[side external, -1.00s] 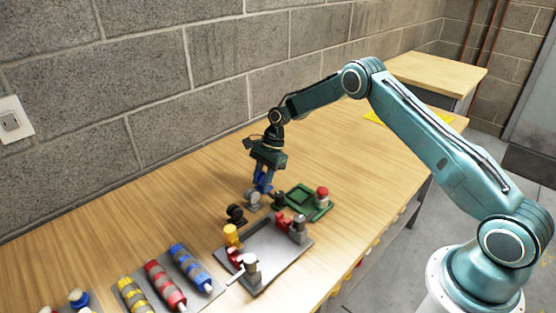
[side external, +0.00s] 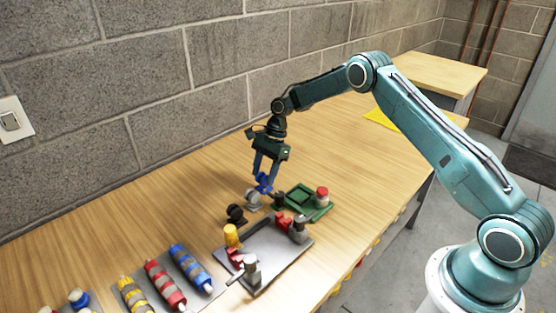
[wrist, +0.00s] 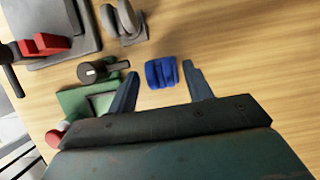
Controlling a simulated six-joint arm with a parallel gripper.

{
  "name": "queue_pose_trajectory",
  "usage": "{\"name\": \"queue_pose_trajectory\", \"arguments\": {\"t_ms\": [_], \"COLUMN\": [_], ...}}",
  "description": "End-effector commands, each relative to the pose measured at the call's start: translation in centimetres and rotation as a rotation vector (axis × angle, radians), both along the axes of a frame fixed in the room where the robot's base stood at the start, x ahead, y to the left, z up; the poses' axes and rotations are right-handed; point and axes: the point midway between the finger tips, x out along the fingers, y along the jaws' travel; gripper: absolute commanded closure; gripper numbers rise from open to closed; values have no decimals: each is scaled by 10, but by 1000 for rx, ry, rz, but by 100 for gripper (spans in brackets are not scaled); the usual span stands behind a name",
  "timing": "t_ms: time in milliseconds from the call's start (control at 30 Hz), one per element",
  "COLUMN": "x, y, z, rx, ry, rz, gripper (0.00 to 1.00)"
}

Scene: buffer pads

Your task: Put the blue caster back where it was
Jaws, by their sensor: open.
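The blue caster (side external: 264,184) stands on the wooden table beside a grey caster (side external: 253,198). In the wrist view the blue caster (wrist: 161,72) lies between the two fingertips, with space on both sides. My gripper (side external: 265,175) points down over it with its fingers spread open. The gripper also shows in the wrist view (wrist: 159,75), holding nothing. How far the fingertips are above the table is hard to tell. A black caster (side external: 236,214) stands left of the grey one.
A green tray (side external: 327,208) with a red-and-white piece (side external: 321,195) lies to the right. A dark knobbed piece (side external: 279,200) stands close by. A grey fixture plate (side external: 268,268) with clamps is in front. Banded cylinders (side external: 190,265) lie front left. The table behind is clear.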

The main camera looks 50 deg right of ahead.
Motion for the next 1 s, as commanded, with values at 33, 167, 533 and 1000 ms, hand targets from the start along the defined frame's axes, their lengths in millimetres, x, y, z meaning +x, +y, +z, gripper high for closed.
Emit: {"name": "queue_pose_trajectory", "arguments": {"t_ms": [33,167,533,1000], "x": [1,1,1,0], "y": [-4,-12,-32,-36], "z": [9,28,76,86], "rx": [0,0,1,0], "ry": [-4,-3,-1,0], "rz": [-1,0,1,0], "gripper": [49,49,49,49]}}
